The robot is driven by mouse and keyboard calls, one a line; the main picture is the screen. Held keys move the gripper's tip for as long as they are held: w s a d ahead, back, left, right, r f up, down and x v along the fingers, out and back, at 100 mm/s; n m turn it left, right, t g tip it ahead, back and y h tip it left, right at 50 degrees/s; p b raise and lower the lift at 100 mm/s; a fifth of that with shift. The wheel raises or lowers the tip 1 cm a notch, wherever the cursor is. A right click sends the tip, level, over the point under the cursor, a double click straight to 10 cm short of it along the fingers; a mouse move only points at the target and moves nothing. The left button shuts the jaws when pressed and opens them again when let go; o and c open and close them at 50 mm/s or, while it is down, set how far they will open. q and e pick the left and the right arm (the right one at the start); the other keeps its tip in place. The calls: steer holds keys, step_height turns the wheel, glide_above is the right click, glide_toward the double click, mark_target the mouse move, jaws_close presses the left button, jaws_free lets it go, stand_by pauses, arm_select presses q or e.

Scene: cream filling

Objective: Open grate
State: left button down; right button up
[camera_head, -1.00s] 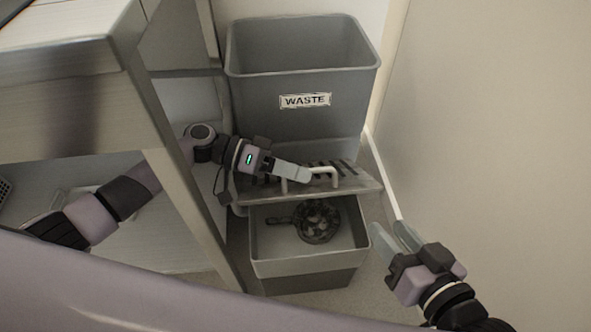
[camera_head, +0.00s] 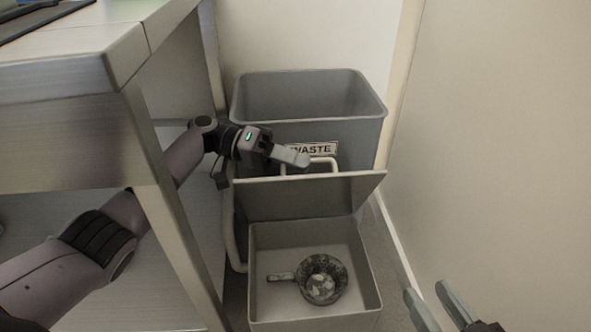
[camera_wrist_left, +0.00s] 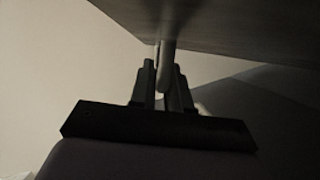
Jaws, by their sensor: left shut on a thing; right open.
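The grate (camera_head: 310,195) is a grey panel tilted steeply up at the back of a lower grey bin (camera_head: 262,302). Its pale handle (camera_head: 322,161) stands at the panel's upper edge. My left gripper (camera_head: 302,158) is shut on the handle; the left wrist view shows the fingers (camera_wrist_left: 167,85) closed around a pale bar below the dark panel (camera_wrist_left: 215,22). The lower bin is open and holds a dark speckled pan (camera_head: 321,279) with a short handle. My right gripper (camera_head: 436,302) is open and empty at the lower right, apart from the bin.
A larger grey waste bin (camera_head: 262,101) stands behind the grate, its WASTE label (camera_head: 322,149) partly covered. A metal table (camera_head: 90,135) is at the left. A plain wall (camera_head: 505,140) closes off the right side.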

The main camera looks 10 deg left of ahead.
arm_select(q)
steer(key=shift+a, duration=0.1)
steer(key=c, duration=1.2)
jaws_free()
steer(key=shift+o, duration=0.2)
steer(key=shift+s, duration=0.1)
